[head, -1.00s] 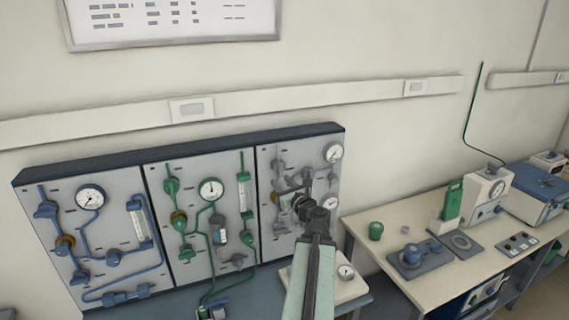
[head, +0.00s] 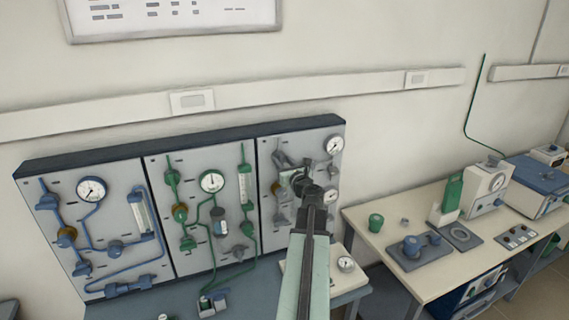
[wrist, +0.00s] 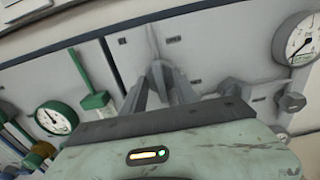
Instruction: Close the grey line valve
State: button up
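The grey line is on the right-hand panel (head: 268,205) of the wall board, with grey fittings at its upper left (head: 281,161) and lower left (head: 281,221). I cannot tell which fitting is the grey line valve. My gripper (head: 293,176) is in front of this panel's upper middle and hides part of the line. In the wrist view, the gripper's two grey fingers (wrist: 162,82) point at the panel and lean towards each other. I cannot tell whether they touch a fitting or hold anything.
Left of it are a green-line panel (head: 163,235) and a blue-line panel (head: 75,205). A round gauge (head: 334,144) is at the grey panel's upper right; it also shows in the wrist view (wrist: 299,38). A bench (head: 375,253) with equipment stands at the right.

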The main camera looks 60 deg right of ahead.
grip_shut()
jog(key=shift+d, duration=0.1)
jog(key=n, duration=0.4)
jog(key=shift+a+f+n, duration=0.1)
jog(key=shift+a+n, duration=0.1)
jog(key=shift+n, duration=0.2)
jog(key=n, duration=0.4)
jog(key=shift+w+a+f+n, duration=0.1)
jog(key=shift+w+n, duration=0.05)
jog(key=shift+n, duration=0.15)
jog(key=shift+a+f+n+b, duration=0.1)
jog(key=shift+n+b, duration=0.1)
jog(key=shift+n, duration=1.9)
jog(key=shift+f+n+b, duration=0.1)
jog(key=shift+n+b, duration=0.1)
jog(key=shift+n, duration=1.9)
